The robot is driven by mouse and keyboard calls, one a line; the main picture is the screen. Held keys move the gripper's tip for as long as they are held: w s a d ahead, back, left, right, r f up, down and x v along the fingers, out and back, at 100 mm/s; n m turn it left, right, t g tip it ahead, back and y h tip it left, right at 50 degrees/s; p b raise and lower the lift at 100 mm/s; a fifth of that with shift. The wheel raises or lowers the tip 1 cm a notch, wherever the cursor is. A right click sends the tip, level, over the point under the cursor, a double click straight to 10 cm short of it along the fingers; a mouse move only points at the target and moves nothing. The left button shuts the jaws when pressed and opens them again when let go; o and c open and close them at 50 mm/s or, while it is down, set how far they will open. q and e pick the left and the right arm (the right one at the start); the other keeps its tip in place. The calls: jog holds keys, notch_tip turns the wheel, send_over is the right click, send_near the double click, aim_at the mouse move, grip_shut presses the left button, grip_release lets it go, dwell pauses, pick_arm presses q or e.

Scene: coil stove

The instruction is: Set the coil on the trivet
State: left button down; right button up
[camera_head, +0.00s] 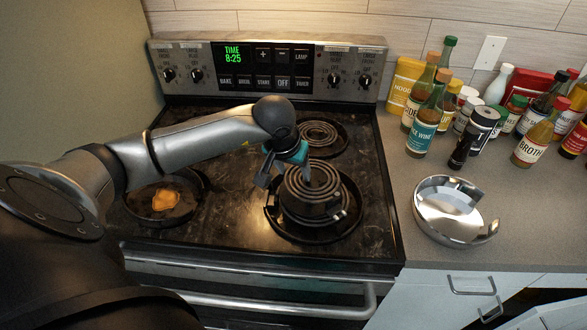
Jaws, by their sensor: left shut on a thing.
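The coil (312,192) is a dark spiral burner element at the front right of the stovetop, over a dark round burner pan (276,222). It looks slightly raised, but I cannot tell how far it is clear of the pan. My left gripper (290,180) reaches in from the left and is shut on the coil at its upper left edge; the exact contact is partly hidden. A shiny round metal piece (450,222) with a raised, notched rim lies on the right counter. I cannot tell whether it is the trivet. My right gripper is not in view.
A pan (190,208) with orange food sits at the front left. Another coil (318,135) is at the back right. Several bottles, including a teal-labelled one (424,128), crowd the back counter. Some counter around the metal piece is bare.

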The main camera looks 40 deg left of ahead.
pick_arm(q)
jog(key=shift+f, duration=0.1)
jog(key=shift+c, duration=0.6)
grip_release()
jog(key=shift+r, duration=0.25)
jog(key=v, duration=1.2)
jog(key=shift+d+f, duration=0.1)
jog(key=shift+f, duration=0.05)
